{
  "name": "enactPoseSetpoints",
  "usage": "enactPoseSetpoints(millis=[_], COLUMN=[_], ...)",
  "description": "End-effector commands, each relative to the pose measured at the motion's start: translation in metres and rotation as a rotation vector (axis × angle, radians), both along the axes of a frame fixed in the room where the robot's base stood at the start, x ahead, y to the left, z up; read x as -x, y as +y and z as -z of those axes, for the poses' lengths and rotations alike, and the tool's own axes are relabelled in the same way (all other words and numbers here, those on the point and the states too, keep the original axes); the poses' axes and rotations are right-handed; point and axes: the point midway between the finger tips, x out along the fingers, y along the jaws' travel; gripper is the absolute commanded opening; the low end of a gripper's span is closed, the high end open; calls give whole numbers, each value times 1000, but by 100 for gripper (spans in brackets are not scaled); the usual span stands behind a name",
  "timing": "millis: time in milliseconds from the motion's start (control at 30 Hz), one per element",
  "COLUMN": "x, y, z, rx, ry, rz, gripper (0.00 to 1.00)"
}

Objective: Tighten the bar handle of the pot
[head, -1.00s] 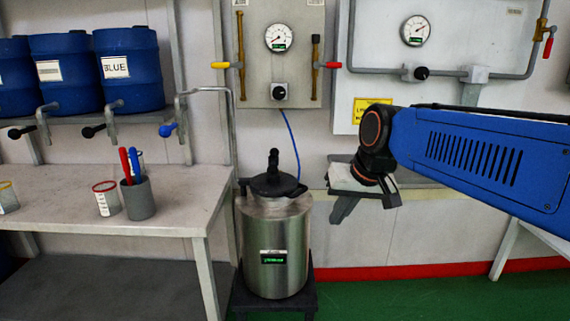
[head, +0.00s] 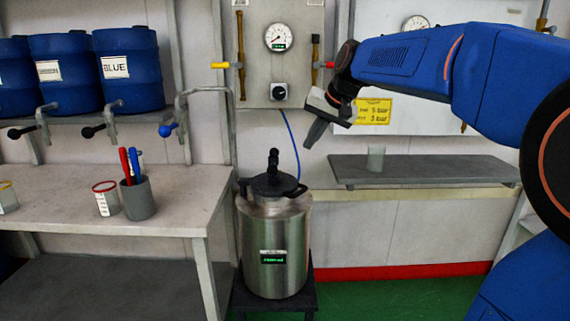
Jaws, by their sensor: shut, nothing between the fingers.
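The pot (head: 275,242) is a steel cylinder with a small green display, standing on a dark stand (head: 243,297). Its black lid carries an upright black bar handle (head: 273,165) at the top. My gripper (head: 312,141) is above and to the right of the pot in the picture, in front of the wall panel, pointing down and left. Its fingers look closed and hold nothing. It is apart from the handle.
A table (head: 180,205) at left holds a grey cup (head: 138,200) of markers and a red-rimmed beaker (head: 106,199). Blue drums (head: 128,70) with taps stand above. A wall shelf (head: 430,170) at right bears a small clear cup (head: 376,158). A blue hose (head: 291,145) hangs behind the pot.

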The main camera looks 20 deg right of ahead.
Motion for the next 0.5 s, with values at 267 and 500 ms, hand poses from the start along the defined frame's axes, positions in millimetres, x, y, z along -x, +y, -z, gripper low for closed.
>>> enactPoseSetpoints(millis=[267,500], x=[0,-8], y=[0,4], z=[0,15], rx=[0,1], ry=[0,2], rz=[0,-1], gripper=[0,0])
